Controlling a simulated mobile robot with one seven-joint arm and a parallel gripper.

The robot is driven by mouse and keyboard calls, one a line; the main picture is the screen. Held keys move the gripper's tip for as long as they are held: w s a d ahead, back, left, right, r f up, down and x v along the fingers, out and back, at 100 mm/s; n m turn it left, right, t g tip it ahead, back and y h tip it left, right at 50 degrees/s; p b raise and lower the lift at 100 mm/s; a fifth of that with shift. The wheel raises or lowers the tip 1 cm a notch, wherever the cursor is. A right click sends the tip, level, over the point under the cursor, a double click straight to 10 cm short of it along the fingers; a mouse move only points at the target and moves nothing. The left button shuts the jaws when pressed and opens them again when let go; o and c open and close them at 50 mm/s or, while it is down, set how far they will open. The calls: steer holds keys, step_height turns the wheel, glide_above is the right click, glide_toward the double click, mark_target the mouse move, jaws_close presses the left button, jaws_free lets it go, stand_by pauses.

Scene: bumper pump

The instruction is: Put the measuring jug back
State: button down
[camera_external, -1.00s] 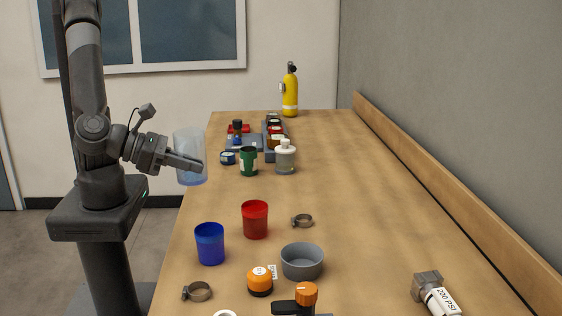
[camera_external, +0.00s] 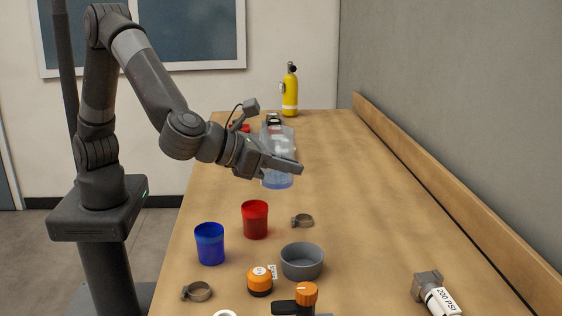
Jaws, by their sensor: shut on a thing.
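The measuring jug (camera_external: 277,180) is a clear, bluish see-through vessel, roughly upright. My gripper (camera_external: 291,167) is shut on it and holds it over the far middle part of the workbench. The fingers cross in front of the jug and hide part of its side. Whether its base is clear of the bench top is hard to tell; it looks raised.
A red cup (camera_external: 255,219), a blue cup (camera_external: 210,243), a grey bowl (camera_external: 302,262) and metal clamps (camera_external: 302,221) stand nearer. A yellow cylinder (camera_external: 290,92) stands at the far end. The right half of the wooden bench (camera_external: 400,210) is mostly clear.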

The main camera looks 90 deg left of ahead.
steer(key=w, duration=1.2)
steer(key=shift+n, duration=0.3)
steer(key=shift+w+a+f, duration=1.15)
steer(key=shift+w+f, duration=0.45)
steer(key=shift+f, duration=1.15)
steer(key=shift+w+a+f, duration=1.15)
steer(key=shift+w+f, duration=0.4)
steer(key=shift+f, duration=1.15)
steer(key=shift+w+a+f, duration=1.15)
steer(key=shift+w+f, duration=0.45)
steer(key=shift+f, duration=1.15)
steer(key=c, duration=1.5)
jaws_free()
steer(key=shift+f, duration=0.15)
